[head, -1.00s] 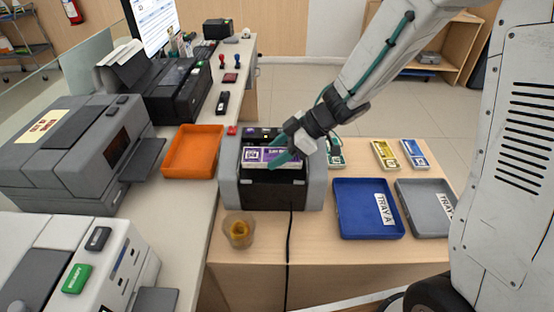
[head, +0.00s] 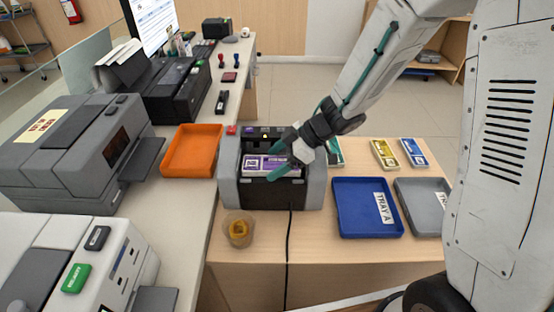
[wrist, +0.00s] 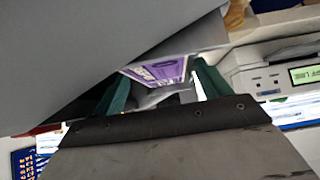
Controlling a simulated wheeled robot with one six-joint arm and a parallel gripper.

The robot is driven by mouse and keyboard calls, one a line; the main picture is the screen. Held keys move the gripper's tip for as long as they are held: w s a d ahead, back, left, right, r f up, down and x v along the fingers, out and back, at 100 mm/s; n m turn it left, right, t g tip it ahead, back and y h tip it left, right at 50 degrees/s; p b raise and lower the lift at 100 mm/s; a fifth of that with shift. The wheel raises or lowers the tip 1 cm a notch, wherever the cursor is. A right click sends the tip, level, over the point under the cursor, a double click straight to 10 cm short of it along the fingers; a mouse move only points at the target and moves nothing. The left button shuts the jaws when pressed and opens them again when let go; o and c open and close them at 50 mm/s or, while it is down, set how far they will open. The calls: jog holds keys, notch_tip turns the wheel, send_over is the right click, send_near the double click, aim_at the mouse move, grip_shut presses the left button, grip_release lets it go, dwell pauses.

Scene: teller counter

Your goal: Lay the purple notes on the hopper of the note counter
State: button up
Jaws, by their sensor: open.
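The purple notes (head: 268,165) lie on the top of the note counter (head: 229,186), in its hopper area. They also show in the wrist view (wrist: 158,72), between and beyond my fingers. My gripper (head: 286,160) is open, with its teal fingers at the right part of the notes. Whether a finger still touches the notes, I cannot tell. In the wrist view my gripper (wrist: 158,92) has its two green fingers spread apart.
A blue tray marked TRAY A (head: 355,222) and a grey tray (head: 413,220) stand right of the counter. Yellow notes (head: 384,153), blue notes (head: 413,152) and green notes (head: 335,152) lie behind. An orange tray (head: 175,168) and a small cup (head: 238,238) are near the counter.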

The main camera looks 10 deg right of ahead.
jog(key=v, duration=1.2)
jog(key=shift+r, duration=0.15)
jog(key=w+d+r+m+t+h, duration=0.7)
jog(key=d+r+t, duration=0.2)
jog(key=r, duration=0.3)
jog(key=s+d+r+m+h, duration=0.3)
jog(key=s+d+m+h, duration=0.2)
jog(key=s+d, duration=0.15)
jog(key=s+a+f+m+g+y, duration=0.1)
jog(key=s+a+g, duration=0.1)
jog(key=s, duration=0.6)
jog(key=s+a+f+m+g+y, duration=0.1)
jog(key=s+g, duration=0.3)
jog(key=s, duration=0.4)
jog(key=s+a+f+m+g+y, duration=0.1)
jog(key=s+a+f+g, duration=0.1)
jog(key=s, duration=0.6)
jog(key=shift+s+a+f+m+g, duration=0.25)
jog(key=shift+a+m+g, duration=0.15)
jog(key=shift+a+g, duration=0.5)
